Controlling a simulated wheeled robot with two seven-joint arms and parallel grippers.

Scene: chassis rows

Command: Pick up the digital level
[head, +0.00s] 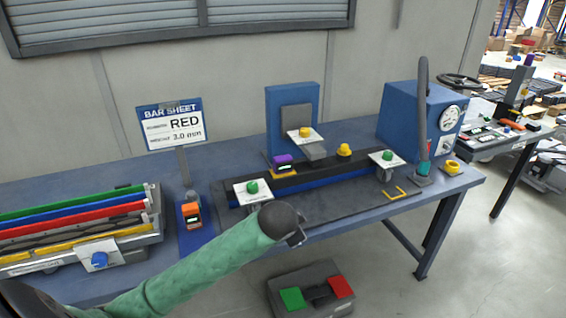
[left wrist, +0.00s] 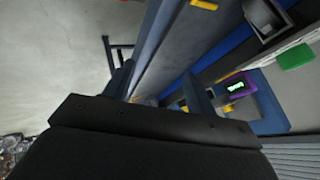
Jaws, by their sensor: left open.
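In the left wrist view the purple device (left wrist: 238,86) shows a lit green display. An orange device (head: 191,214) with a small display stands on a blue mat at the left. I cannot tell for sure which is the digital level. My left gripper (head: 292,226) is in front of the bar, apart from both devices. In the left wrist view its two fingers (left wrist: 160,88) are spread and empty. My right gripper is not in view.
White plates with green knobs (head: 252,187) (head: 387,155) stand at both ends of the bar (head: 325,174). A blue upright stand (head: 292,100) and a blue machine (head: 400,120) rise behind. A rack of coloured bars (head: 75,215) is at the left. A yellow bracket (head: 396,194) lies front right.

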